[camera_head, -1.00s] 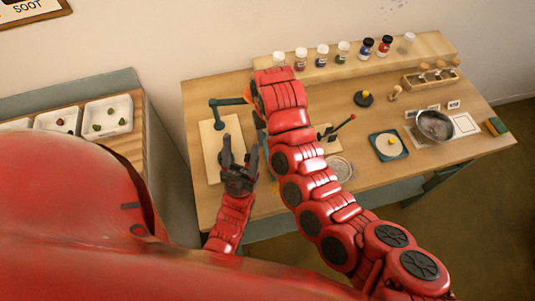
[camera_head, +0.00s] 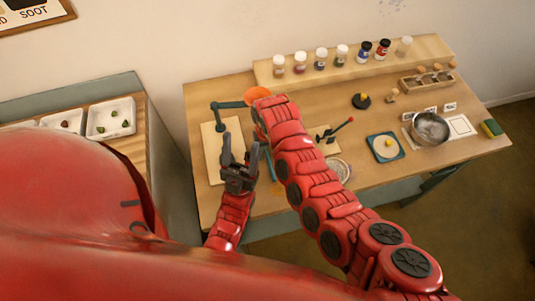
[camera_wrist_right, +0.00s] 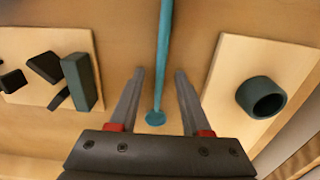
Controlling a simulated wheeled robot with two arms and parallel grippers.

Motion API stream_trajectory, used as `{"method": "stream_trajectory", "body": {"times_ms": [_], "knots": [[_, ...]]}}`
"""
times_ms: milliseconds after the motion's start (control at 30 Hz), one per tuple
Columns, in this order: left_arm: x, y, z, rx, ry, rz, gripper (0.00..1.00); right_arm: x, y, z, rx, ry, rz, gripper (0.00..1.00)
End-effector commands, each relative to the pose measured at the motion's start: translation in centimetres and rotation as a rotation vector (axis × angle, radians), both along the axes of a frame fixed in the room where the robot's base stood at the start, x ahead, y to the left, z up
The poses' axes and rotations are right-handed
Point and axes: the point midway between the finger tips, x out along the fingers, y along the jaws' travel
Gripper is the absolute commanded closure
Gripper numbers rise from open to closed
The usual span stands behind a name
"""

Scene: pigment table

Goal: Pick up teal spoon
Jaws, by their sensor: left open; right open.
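The teal spoon (camera_wrist_right: 163,50) runs lengthwise between the fingers of my right gripper (camera_wrist_right: 160,75) in the right wrist view. Its small flat round end (camera_wrist_right: 155,118) lies near the finger bases. Both fingers stand open, one on each side, with a gap to the shaft. Its other end is cut off at the top of that view. In the head view a bit of the teal shaft (camera_head: 270,168) shows beside my right arm, which hides the right gripper. My left gripper (camera_head: 239,145) is open and empty, just left of the spoon.
A pale board (camera_head: 209,150) with a teal stand and orange funnel (camera_head: 258,94) lies at left. Another board (camera_wrist_right: 50,60) carries dark blocks. A metal bowl (camera_head: 430,129) and teal square (camera_head: 385,147) sit at right. Several jars line the back shelf (camera_head: 290,78).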

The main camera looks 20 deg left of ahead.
Motion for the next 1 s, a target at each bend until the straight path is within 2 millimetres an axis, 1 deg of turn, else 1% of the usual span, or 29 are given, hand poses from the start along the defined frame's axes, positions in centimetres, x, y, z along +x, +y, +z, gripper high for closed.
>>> {"method": "stream_trajectory", "body": {"times_ms": [167,200,267,400,433,1000], "knots": [[-0.01,0.0,-0.04,0.0,0.0,0.0,0.42,0.01,-0.01,-0.03,0.0,0.0,0.0,0.52],[-0.01,0.0,-0.04,0.0,0.0,0.0,0.42,0.01,-0.01,-0.03,0.0,0.0,0.0,0.59],[-0.01,0.0,-0.04,0.0,0.0,0.0,0.42,0.01,-0.01,-0.02,0.0,0.0,0.0,0.7],[-0.01,0.0,-0.04,0.0,0.0,0.0,0.42,0.0,-0.01,-0.02,0.0,0.0,0.0,0.95],[0.0,0.0,-0.04,0.0,0.0,0.0,0.42,0.0,-0.01,-0.02,0.0,0.0,0.0,1.0],[0.0,-0.01,-0.1,0.0,0.0,0.0,0.42,0.12,0.0,0.18,-0.001,-0.001,0.0,1.0]]}}
